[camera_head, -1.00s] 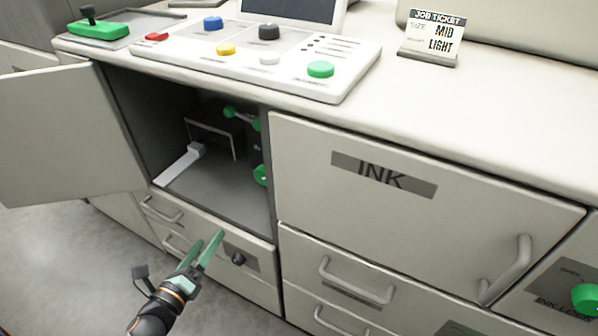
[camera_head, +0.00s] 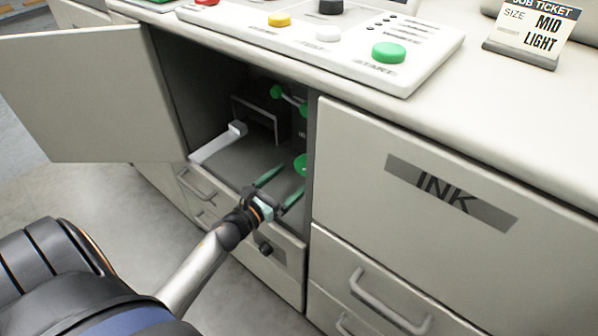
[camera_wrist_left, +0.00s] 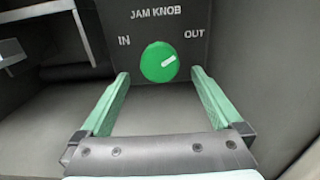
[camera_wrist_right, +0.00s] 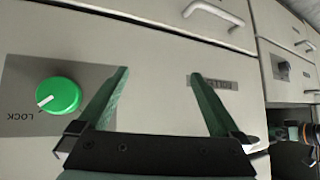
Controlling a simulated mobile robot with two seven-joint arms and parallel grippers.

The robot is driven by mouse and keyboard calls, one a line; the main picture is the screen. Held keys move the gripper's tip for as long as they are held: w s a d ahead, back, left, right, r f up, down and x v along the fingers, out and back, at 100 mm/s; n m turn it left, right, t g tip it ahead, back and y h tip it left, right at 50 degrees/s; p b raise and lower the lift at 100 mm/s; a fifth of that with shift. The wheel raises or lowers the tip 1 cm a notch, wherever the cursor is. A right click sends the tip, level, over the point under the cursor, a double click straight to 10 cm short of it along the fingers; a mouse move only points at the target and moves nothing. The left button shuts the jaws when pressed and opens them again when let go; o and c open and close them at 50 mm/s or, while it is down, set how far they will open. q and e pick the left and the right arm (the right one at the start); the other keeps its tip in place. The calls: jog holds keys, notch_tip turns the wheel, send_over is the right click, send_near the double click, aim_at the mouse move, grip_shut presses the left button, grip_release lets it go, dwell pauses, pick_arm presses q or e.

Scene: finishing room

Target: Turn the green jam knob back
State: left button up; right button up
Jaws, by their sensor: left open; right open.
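The green jam knob (camera_wrist_left: 158,62) is in the left wrist view, on a dark panel labelled JAM KNOB with IN at left and OUT at right. Its white mark points toward OUT. In the head view the knob (camera_head: 300,165) shows at the right inside the open cabinet. My left gripper (camera_head: 284,177) is open at the cabinet opening, just short of the knob. In the left wrist view its fingers (camera_wrist_left: 160,74) are spread to either side of the knob, with nothing between them. My right gripper (camera_wrist_right: 158,72) is open and empty before a drawer front.
The cabinet door (camera_head: 90,95) stands open at left. A white lever (camera_head: 218,142) and another green knob pair (camera_head: 290,96) sit deeper inside. The INK panel (camera_head: 450,195) is closed at right. In the right wrist view a green LOCK knob (camera_wrist_right: 58,95) is near my right gripper.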

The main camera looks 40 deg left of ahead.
aim_at(302, 170)
pick_arm(q)
jog(key=shift+w+d, duration=0.1)
jog(key=shift+w, duration=1.65)
jog(key=shift+c, duration=0.4)
jog(key=shift+c, duration=0.8)
jog(key=c, duration=1.1)
jog(key=shift+c, duration=0.2)
